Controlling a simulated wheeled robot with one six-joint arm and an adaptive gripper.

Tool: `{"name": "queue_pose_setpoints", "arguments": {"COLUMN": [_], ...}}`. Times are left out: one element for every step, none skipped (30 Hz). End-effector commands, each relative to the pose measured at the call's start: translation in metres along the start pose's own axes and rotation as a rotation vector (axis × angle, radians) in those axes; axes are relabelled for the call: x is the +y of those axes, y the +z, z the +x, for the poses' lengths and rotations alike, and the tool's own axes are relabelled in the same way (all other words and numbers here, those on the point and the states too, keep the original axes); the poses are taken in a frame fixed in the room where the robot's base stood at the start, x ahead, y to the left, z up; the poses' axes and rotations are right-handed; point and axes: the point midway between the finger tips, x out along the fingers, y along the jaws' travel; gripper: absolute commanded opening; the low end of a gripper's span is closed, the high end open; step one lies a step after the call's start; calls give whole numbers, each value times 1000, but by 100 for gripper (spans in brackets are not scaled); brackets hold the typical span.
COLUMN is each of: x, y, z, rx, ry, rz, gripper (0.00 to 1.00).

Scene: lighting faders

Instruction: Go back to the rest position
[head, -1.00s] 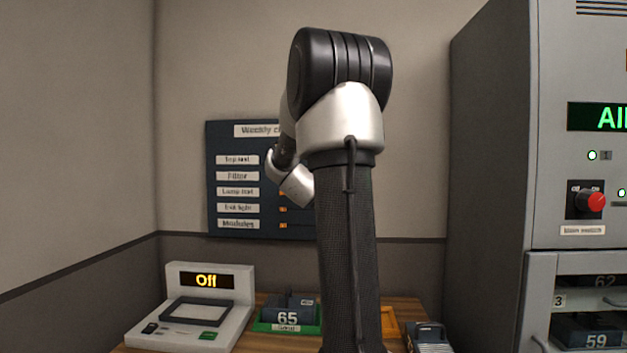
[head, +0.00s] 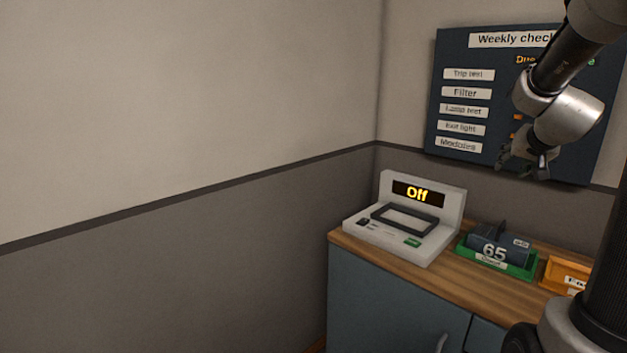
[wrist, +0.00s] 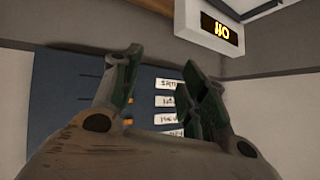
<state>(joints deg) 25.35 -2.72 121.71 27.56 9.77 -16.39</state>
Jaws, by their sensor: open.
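My gripper (head: 527,165) is in the upper right of the head view, in front of the lower part of the dark wall board and above the wooden counter. In the wrist view my gripper (wrist: 165,80) shows its fingers spread apart with nothing between them. It is open and empty. My arm runs up out of the frame at the right edge of the head view. No marker for a rest position shows in these frames.
A grey device (head: 440,243) reading "Off" stands on the wooden counter (head: 450,275). Beside it are a green tray (head: 520,271) holding a dark module marked 65 (head: 497,243) and an orange tray (head: 566,275). The Weekly check board (head: 480,60) hangs behind. The left side shows bare wall.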

Motion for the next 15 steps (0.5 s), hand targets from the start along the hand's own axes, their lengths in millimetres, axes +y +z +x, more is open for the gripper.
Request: {"name": "queue_pose_setpoints", "arguments": {"x": [-15, -21, -29, -32, -35, -36, -36, -34, -29, -26, -23, -20, -19, -20, -22], "y": [33, 54, 82, 102, 122, 148, 166, 183, 205, 217, 227, 237, 241, 244, 245], "z": [-19, -32, -50, -65, -81, -104, -122, -140, -164, -178, -191, -204, -211, -216, -221], "rx": [-106, -175, -265, -330, -392, -469, -523, -572, -629, -657, -675, -682, -675, -660, -636], "ry": [-36, -51, -67, -73, -76, -74, -70, -63, -51, -44, -40, -40, -46, -55, -71], "rz": [-24, -40, -63, -84, -108, -143, -173, -205, -255, -293, -329, -376, -408, -433, -458], "gripper": [43, 43, 43, 43, 43, 43, 43, 43, 43, 43, 43, 43, 43, 43, 43]}}
